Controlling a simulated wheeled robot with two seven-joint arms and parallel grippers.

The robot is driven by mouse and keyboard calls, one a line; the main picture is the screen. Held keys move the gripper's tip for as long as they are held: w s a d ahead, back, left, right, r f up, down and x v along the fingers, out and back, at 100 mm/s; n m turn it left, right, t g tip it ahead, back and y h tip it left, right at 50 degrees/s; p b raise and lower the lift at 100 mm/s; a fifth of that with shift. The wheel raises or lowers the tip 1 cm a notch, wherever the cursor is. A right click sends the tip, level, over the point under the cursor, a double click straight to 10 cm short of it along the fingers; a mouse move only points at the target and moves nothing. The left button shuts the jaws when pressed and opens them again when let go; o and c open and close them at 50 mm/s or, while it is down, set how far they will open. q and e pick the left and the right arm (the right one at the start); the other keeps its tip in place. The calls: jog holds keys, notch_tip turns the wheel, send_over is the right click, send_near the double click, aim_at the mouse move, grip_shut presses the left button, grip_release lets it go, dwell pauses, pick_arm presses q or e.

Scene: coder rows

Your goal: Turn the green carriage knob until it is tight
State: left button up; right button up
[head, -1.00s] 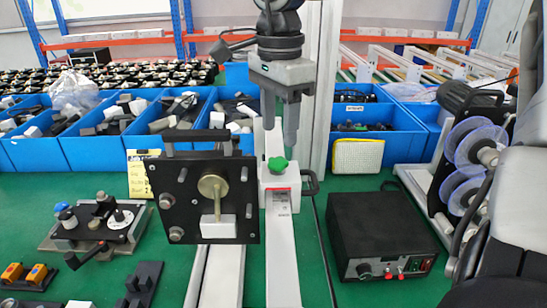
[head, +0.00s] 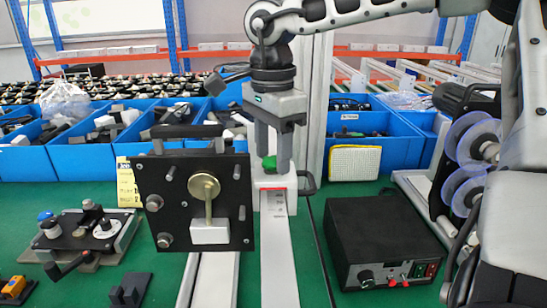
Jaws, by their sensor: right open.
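The green carriage knob (head: 270,164) sits on top of a white carriage (head: 274,184) on a pale rail (head: 279,250) in the middle of the head view. My right gripper (head: 272,165) points down from above, directly over the knob. Its two fingers are apart, one on each side of the knob in the picture, and their tips reach about the knob's height. I cannot tell whether they touch it. My left gripper is not in view.
A black plate with a brass disc (head: 180,220) stands just left of the carriage. A black power box (head: 380,240) is at the right, a lever fixture (head: 80,235) at the left. Blue bins (head: 90,160) line the back. Green table shows between them.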

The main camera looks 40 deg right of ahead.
jog(key=c, duration=0.9)
jog(key=shift+f+m+b, duration=0.15)
jog(key=shift+m+b, duration=0.5)
jog(key=shift+m, duration=0.45)
jog(key=shift+c, duration=0.2)
jog(key=shift+m+b, duration=0.4)
jog(key=shift+m, duration=0.5)
jog(key=m+b, duration=0.1)
jog(key=m, duration=0.3)
pick_arm(q)
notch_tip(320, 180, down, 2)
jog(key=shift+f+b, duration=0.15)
jog(key=shift+b, duration=0.15)
pick_arm(e)
jog(key=shift+m, duration=1.2)
